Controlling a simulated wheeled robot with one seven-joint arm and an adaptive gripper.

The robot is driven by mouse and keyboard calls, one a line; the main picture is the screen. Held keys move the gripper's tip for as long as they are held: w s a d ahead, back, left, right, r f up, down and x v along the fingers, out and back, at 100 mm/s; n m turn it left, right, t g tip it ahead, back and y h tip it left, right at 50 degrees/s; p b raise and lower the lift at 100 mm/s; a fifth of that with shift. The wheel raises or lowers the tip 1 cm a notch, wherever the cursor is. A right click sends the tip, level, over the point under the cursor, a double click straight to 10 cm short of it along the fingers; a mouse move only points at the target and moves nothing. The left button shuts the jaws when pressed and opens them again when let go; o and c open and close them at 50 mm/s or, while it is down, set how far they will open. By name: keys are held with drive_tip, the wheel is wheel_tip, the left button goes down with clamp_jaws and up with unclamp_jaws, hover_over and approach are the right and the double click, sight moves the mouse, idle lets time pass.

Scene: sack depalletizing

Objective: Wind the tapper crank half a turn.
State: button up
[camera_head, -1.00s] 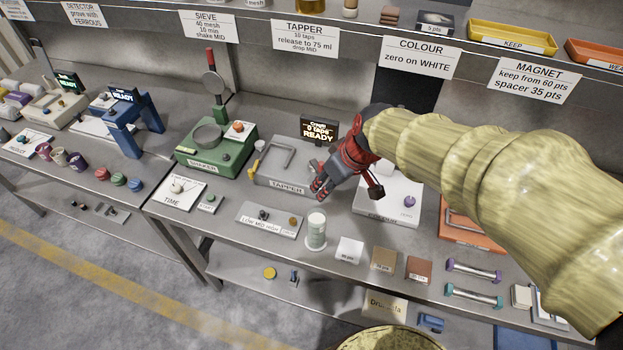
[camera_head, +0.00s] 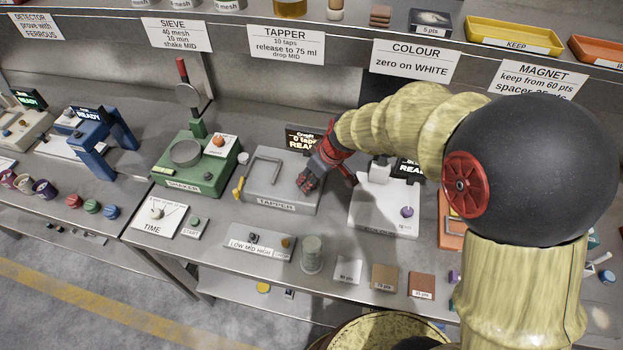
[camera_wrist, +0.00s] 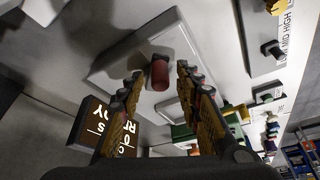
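The grey tapper (camera_head: 265,190) stands on the bench with a raised U-shaped grey bar on top and a TAPPER label in front. Its crank knob (camera_wrist: 160,74) shows in the wrist view as a short dark red cylinder standing out from the pale body. My gripper (camera_head: 304,184) is at the right end of the tapper in the head view and hides the crank there. In the wrist view my gripper (camera_wrist: 160,82) is open. Its two fingers point toward the knob, one on each side, with gaps showing; I see no contact.
The tapper's display (camera_head: 303,139) reads 0 taps, READY. The green shaker (camera_head: 195,165) is to the left and the white colour unit (camera_head: 385,210) close to the right. A speed panel (camera_head: 262,243) and a pale green-grey cylinder (camera_head: 312,254) stand in front.

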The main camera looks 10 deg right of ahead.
drive_tip(key=shift+c, duration=1.2)
clamp_jaws()
